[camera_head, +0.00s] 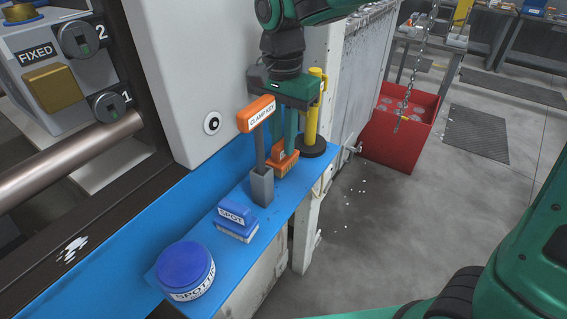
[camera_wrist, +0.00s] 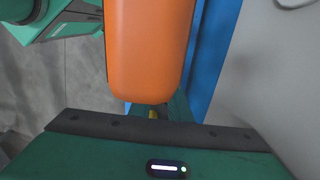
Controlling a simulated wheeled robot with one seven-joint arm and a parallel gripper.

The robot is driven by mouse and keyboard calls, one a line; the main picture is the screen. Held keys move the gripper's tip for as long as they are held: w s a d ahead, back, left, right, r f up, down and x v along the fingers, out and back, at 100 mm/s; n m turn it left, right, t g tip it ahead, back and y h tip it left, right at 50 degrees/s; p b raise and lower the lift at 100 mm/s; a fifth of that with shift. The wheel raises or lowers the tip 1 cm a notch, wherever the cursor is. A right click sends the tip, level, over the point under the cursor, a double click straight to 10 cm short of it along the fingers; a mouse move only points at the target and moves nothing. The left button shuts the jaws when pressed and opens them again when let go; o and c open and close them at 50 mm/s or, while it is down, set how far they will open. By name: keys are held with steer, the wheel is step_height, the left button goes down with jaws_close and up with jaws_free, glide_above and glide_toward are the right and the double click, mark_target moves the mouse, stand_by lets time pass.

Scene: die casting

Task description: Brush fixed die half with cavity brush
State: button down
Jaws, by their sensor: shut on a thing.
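The cavity brush (camera_head: 285,165), with an orange block and bristles, is upright at the blue shelf, behind the clamp key. My gripper (camera_head: 284,147) points down and is shut on the brush; the clamp key hides part of the grip. I cannot tell whether the bristles touch the shelf. The fixed die half (camera_head: 88,70) is a grey block at the upper left, with a FIXED label, a gold block and clamps marked 1 and 2.
The clamp key (camera_head: 257,113) stands in a grey holder beside my gripper. A yellow-handled tool (camera_head: 313,105) stands close behind. Blue SPOT block (camera_head: 236,221) and a blue-lidded tub (camera_head: 185,268) occupy the shelf's near end. A steel tie bar (camera_head: 75,160) crosses before the die.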

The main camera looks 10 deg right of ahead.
steer(key=shift+r, duration=2.05)
